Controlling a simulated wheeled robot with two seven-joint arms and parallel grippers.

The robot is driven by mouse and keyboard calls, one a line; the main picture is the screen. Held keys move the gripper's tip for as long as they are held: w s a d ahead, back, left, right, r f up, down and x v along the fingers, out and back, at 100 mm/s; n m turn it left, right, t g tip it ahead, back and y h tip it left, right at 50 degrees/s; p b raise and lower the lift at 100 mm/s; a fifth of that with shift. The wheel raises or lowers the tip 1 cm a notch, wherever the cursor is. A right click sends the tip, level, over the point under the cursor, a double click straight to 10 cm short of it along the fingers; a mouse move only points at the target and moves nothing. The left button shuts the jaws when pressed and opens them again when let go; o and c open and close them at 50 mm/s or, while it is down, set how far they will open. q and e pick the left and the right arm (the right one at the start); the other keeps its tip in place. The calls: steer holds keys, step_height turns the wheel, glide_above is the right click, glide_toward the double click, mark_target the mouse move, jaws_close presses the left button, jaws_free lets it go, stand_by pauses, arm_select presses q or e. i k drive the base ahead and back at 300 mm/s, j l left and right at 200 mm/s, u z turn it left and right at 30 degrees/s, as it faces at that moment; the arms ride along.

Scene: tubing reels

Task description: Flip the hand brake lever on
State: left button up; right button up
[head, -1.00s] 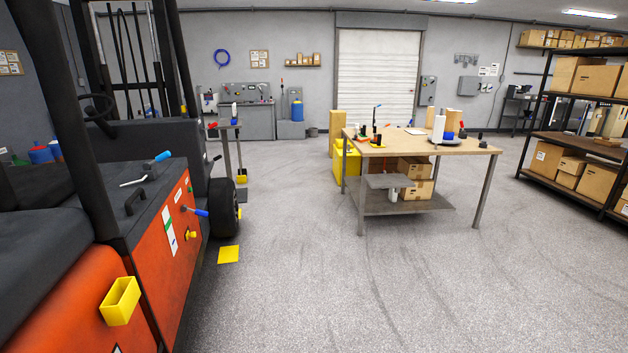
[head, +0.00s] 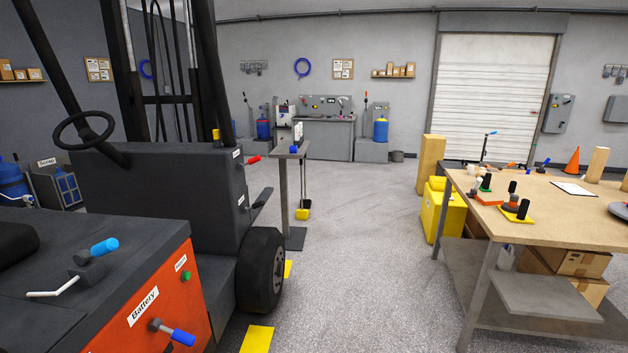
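An orange and dark grey forklift (head: 145,195) fills the left of the head view. A lever with a red grip (head: 253,160) sticks out to the right from its dark front cowl. A black lever or pedal (head: 262,199) is below it. A blue-handled lever (head: 103,247) stands on the dark top cover beside a bent white rod (head: 50,293). Another blue-handled lever (head: 182,337) is on the orange side panel under a "Battery" label (head: 143,306). I cannot tell from labels which is the hand brake. Neither of my grippers is in view.
A wooden workbench (head: 560,220) with small items stands at the right. A grey stand (head: 284,190) is just beyond the forklift's wheel (head: 262,270). Yellow floor marks (head: 257,340) lie beside the forklift. The floor between forklift and bench is clear.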

mark_target(256, 159)
steer(key=i+l+u, duration=0.1)
steer(key=i+u, duration=0.2)
steer(key=i+l+u, duration=0.25)
steer(key=i, duration=0.25)
